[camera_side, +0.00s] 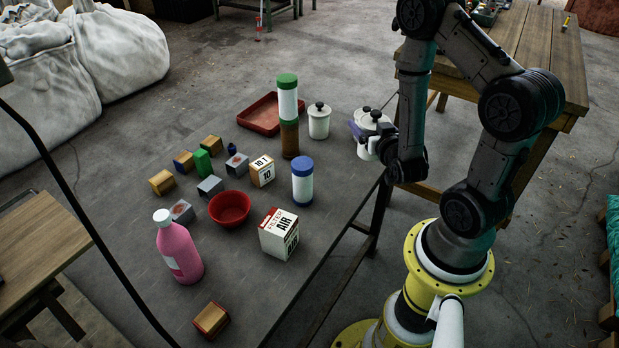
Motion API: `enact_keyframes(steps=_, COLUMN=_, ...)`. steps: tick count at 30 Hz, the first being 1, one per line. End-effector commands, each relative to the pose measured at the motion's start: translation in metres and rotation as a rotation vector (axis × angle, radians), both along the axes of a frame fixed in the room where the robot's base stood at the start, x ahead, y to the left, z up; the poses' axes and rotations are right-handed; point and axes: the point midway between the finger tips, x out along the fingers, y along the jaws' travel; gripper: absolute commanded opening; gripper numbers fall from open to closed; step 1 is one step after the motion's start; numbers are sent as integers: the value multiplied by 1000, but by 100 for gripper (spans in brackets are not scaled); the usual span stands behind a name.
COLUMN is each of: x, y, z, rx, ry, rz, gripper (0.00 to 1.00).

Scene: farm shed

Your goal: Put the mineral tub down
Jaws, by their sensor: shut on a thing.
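A white tub with a lid and a dark knob (376,117), which I take to be the mineral tub, is at the right edge of the dark table. My gripper (366,141) is at this tub and shut on it. The wrist and fingers cover part of its body, so the exact grip is hidden. I cannot tell whether the tub's base touches the table. A similar white lidded pot (319,124) stands upright to its left, apart from it.
A purple-blue item (355,129) shows beside the held tub. A red tray (258,121), a green-capped tube (287,100) and a blue-lidded jar (302,187) stand nearby.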

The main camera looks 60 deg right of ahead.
Motion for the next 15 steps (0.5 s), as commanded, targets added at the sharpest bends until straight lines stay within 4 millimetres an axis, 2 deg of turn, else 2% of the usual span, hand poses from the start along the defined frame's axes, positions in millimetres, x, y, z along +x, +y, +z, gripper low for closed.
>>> enact_keyframes(steps=1, x=0, y=0, z=14, rx=-6, ry=-12, rz=0, gripper=0)
enact_keyframes(steps=6, x=1, y=0, z=48, rx=-7, ry=-13, rz=0, gripper=0)
enact_keyframes(steps=15, x=0, y=0, z=92, rx=-5, ry=-10, rz=1, gripper=0)
